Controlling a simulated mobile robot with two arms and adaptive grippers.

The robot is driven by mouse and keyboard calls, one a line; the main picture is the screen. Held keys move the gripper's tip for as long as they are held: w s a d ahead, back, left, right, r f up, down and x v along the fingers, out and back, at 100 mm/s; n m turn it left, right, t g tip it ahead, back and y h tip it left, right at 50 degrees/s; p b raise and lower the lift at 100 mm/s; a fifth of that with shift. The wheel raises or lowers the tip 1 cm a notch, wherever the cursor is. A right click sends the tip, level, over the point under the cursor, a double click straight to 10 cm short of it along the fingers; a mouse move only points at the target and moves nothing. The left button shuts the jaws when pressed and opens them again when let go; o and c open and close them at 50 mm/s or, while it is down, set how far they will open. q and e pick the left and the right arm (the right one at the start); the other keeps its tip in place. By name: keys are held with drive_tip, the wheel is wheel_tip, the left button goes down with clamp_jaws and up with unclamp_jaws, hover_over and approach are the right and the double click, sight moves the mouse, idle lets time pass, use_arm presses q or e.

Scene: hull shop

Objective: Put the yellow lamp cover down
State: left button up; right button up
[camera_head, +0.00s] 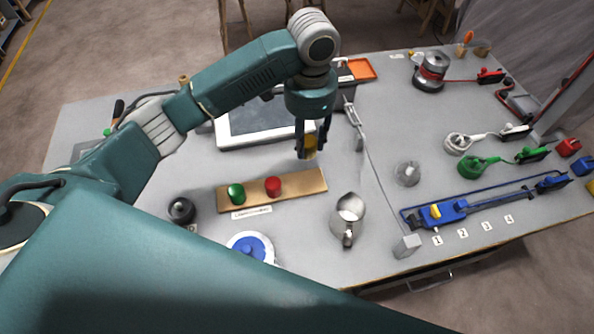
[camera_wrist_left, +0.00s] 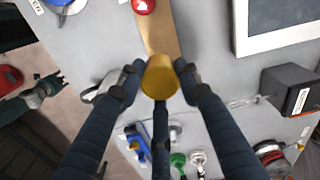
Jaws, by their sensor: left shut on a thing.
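The yellow lamp cover (camera_head: 310,145) is held between the fingers of my left gripper (camera_head: 311,152), which points down. The wrist view shows the cover (camera_wrist_left: 160,77) gripped from both sides. It hangs over or close to the right end of a wooden board (camera_head: 302,184); I cannot tell whether it touches. A green cover (camera_head: 236,193) and a red cover (camera_head: 273,186) sit on the board, left of the yellow one. Part of what looks like my right gripper (camera_wrist_left: 42,92) shows over the floor in the left wrist view; its fingers are unclear.
A metal jug (camera_head: 348,214) stands in front right of the board. A grey-screened panel (camera_head: 262,120) lies behind it. A blue-topped round item (camera_head: 249,246) is at the front left. Blue, green and red tools line the right side. Bare table lies right of the cover.

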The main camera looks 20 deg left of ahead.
use_arm(q)
drive_tip(key=f, duration=0.4)
drive_tip(key=f+p, duration=0.1)
drive_tip(key=f, duration=0.4)
drive_tip(key=shift+w+a+f, duration=0.1)
drive_tip(key=shift+w+f, duration=0.1)
drive_tip(key=shift+f, duration=0.1)
wheel_tip(320, 180, down, 4)
drive_tip(key=shift+p, duration=0.5)
drive_tip(key=shift+f, duration=0.5)
use_arm(e)
drive_tip(key=shift+w+a+r, duration=0.3)
drive_tip(key=shift+w+r, duration=0.05)
drive_tip(key=shift+r, duration=0.3)
drive_tip(key=shift+w+a+r, duration=0.25)
drive_tip(key=shift+w+r, duration=0.1)
drive_tip(key=shift+r, duration=0.25)
use_arm(q)
drive_tip(key=shift+f, duration=0.2)
drive_tip(key=o, duration=0.9)
drive_tip(key=shift+o, duration=0.3)
use_arm(e)
drive_tip(key=shift+d, duration=0.3)
